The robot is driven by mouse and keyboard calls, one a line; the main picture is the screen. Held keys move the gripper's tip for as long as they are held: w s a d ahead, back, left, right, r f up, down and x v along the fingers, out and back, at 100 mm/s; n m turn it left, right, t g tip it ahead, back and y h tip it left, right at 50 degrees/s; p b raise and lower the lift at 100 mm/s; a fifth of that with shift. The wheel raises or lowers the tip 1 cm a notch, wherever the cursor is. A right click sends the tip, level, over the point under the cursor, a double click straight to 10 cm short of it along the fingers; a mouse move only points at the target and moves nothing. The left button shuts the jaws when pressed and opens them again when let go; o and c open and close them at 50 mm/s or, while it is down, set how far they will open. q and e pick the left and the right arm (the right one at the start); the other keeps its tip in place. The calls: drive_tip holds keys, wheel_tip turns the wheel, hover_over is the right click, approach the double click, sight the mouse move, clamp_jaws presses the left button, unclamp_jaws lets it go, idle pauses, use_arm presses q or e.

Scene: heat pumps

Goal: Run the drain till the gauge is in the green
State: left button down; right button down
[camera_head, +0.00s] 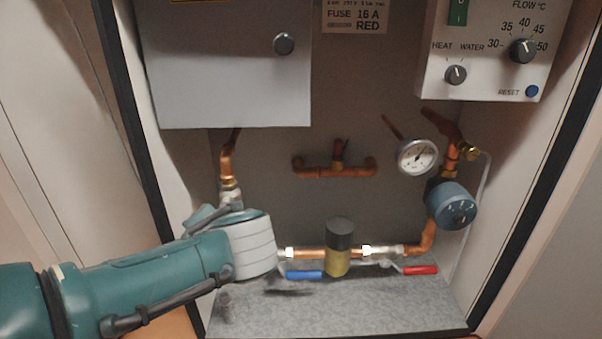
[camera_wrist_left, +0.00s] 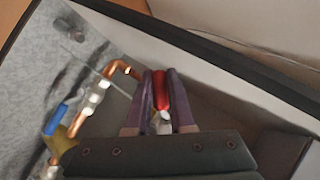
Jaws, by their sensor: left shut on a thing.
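The round white gauge (camera_head: 417,156) is on the back panel at the right in the head view. Its dark needle slants to upper right; any green band is too small to make out. My left arm comes in from the left, and its pale wrist (camera_head: 251,245) hides its fingers in the head view. In the left wrist view my left gripper (camera_wrist_left: 162,78) is shut on a red handle (camera_wrist_left: 161,94), with the purple fingers on either side of it. A pale metal piece shows below the handle between the fingers. The drain outlet itself is hidden.
A copper pipe run carries a blue lever (camera_head: 303,275), a brass-and-black fitting (camera_head: 339,262) and a red lever (camera_head: 421,270). A blue-grey pump (camera_head: 451,204) is right of it. A grey box (camera_head: 225,70) and control panel (camera_head: 492,45) hang above. Cabinet walls close both sides.

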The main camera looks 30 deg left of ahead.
use_arm(q)
drive_tip(key=c, duration=0.8)
unclamp_jaws()
drive_tip(key=shift+d+r, duration=0.1)
drive_tip(key=shift+p+v, duration=3.15)
drive_tip(key=shift+v, duration=1.7)
